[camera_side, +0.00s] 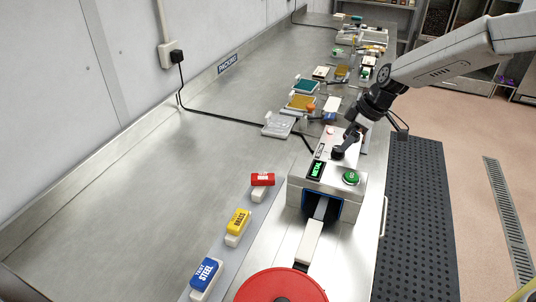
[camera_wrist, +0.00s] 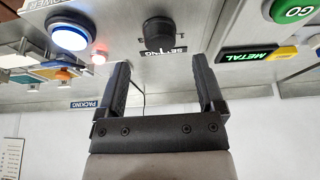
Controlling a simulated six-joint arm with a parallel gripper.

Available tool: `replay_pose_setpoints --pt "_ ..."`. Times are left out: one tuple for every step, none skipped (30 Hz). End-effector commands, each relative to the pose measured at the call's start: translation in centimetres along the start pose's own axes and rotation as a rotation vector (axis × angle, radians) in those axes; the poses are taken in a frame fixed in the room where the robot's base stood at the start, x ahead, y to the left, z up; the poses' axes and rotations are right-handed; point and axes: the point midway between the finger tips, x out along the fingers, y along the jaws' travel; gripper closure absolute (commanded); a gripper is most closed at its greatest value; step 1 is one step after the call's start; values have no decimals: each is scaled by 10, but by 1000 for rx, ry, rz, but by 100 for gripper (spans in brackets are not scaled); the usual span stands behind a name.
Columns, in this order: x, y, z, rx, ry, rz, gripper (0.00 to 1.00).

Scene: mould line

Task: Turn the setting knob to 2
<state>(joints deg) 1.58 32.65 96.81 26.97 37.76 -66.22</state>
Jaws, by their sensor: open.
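The setting knob (camera_wrist: 160,33) is a dark round knob on the machine's grey panel, at the top middle of the wrist view, with a partly covered "SETTING" label beside it. In the side view the black knob (camera_side: 338,153) stands on the panel top. My gripper (camera_wrist: 160,62) is open and empty. Its two black fingers are apart, and the knob shows beyond the gap between their tips. In the side view my gripper (camera_side: 350,138) is close above the knob; contact cannot be made out. The knob's pointer and scale numbers are not readable.
On the panel are a lit green METAL display (camera_wrist: 249,54), a green GO button (camera_wrist: 292,10), a white button with a blue ring (camera_wrist: 70,35) and a red lamp (camera_wrist: 99,57). Labelled blocks, including yellow BRASS (camera_side: 238,222), lie left of the machine. The bench's left part is clear.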

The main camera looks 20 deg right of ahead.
Motion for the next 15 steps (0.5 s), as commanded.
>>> replay_pose_setpoints --pt "-7 0 0 1 1 1 13" --pt "-11 0 0 1 1 1 13" --pt "-16 1 0 1 2 2 13" --pt "-19 1 0 1 2 2 13" --pt "-22 1 0 0 2 1 13" --pt "-26 0 0 0 1 1 13" --pt "-28 0 0 0 1 1 13" --pt "-30 0 0 0 1 0 13" --pt "-32 0 0 0 0 0 13" --pt "-33 0 0 0 0 0 13" --pt "-35 0 0 0 0 0 13" --pt "-36 0 0 0 0 0 13" --pt "-36 0 0 0 -1 0 13" --pt "-36 0 0 0 -1 0 13" --pt "-37 0 0 0 -1 0 13"
